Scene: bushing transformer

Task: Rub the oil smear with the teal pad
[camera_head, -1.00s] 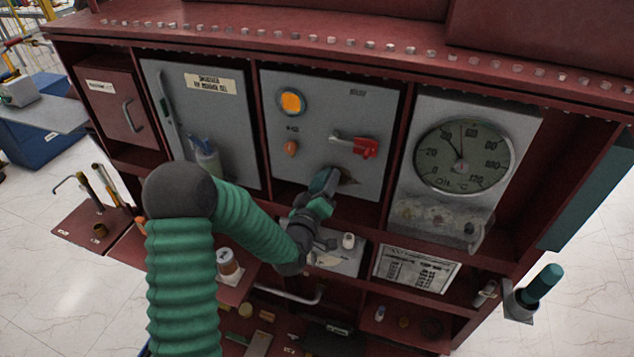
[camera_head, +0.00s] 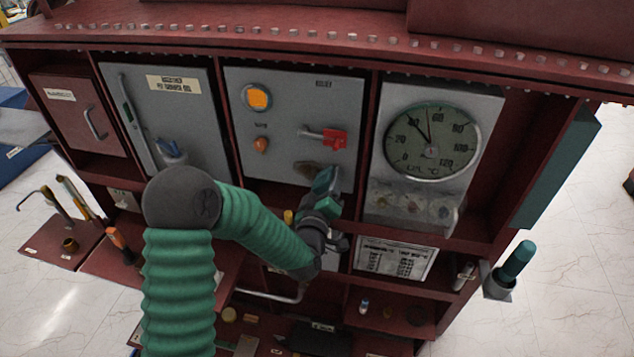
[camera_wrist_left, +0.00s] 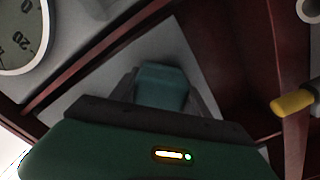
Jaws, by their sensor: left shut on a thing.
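The oil smear is a dark brown patch (camera_head: 305,168) low on the grey middle panel (camera_head: 285,120), below the red-handled switch. The teal pad (camera_head: 325,180) is held up against the lower part of this panel, just right of the smear's visible part. The pad may hide some of the smear, and I cannot tell whether it touches the panel. My left gripper (camera_head: 323,198) is shut on the pad. In the left wrist view the pad (camera_wrist_left: 162,85) sits between the two fingers, and the smear is not visible there. My right gripper is not in view.
A red-handled switch (camera_head: 334,139) sticks out just above the pad. An oil gauge (camera_head: 432,142) stands on the panel to the right. Below are a printed chart (camera_head: 394,258) and a shelf with small items. A teal-handled tool (camera_head: 517,260) stands in a holder at right.

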